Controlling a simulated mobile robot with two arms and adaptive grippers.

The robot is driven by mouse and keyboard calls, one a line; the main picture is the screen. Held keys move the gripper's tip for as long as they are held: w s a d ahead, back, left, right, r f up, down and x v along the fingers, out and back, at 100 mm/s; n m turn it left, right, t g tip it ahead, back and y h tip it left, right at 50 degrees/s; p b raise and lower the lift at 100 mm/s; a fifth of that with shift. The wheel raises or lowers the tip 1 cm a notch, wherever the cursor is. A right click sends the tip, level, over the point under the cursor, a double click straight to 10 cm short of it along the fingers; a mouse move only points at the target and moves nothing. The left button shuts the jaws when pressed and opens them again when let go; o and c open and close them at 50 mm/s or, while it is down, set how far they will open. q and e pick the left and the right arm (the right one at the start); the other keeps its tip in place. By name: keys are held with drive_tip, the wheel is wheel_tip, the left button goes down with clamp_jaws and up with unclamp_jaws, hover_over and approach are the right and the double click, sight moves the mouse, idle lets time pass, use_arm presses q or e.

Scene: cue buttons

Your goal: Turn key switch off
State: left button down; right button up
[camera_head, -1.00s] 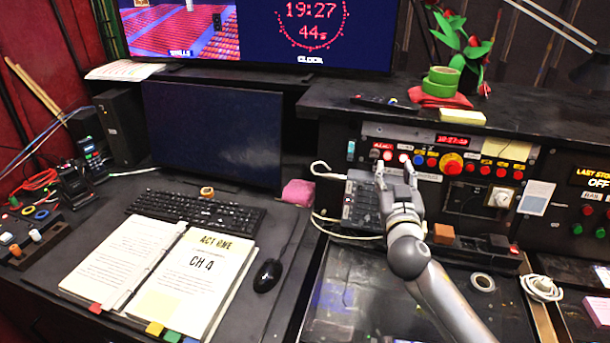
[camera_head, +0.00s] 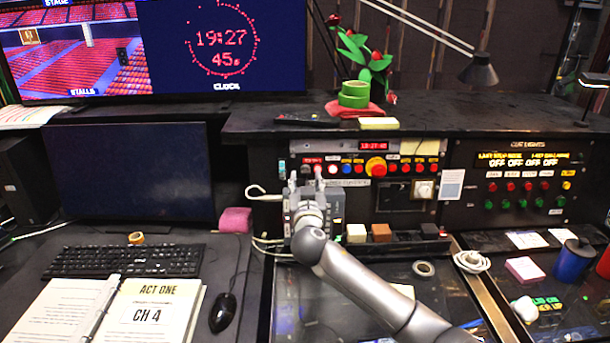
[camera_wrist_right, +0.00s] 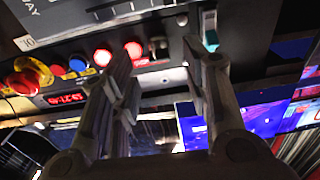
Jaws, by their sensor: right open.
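My right gripper (camera_head: 306,181) is open and empty, with its fingers pointing at the upper left part of the button panel (camera_head: 412,150). In the right wrist view the two fingers (camera_wrist_right: 157,62) stand apart on either side of a small dark knob (camera_wrist_right: 158,46), which looks like the key switch. I cannot read its position, and no touch shows. In the head view the fingers hide most of that spot. A teal piece (camera_wrist_right: 210,30) is beside it, near one finger. Lit buttons (camera_wrist_right: 133,49) are on its other side. My left gripper is not in view.
A large red knob (camera_head: 376,166) and rows of buttons line the panel to the right. A grey box (camera_head: 336,205) is by the gripper. Small blocks (camera_head: 381,232) sit on the ledge below. A black shelf (camera_head: 450,117) overhangs the panel.

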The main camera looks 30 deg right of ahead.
sight(306, 172)
drive_tip(key=shift+p+x, duration=0.35)
drive_tip(key=shift+x, duration=1.25)
clamp_jaws()
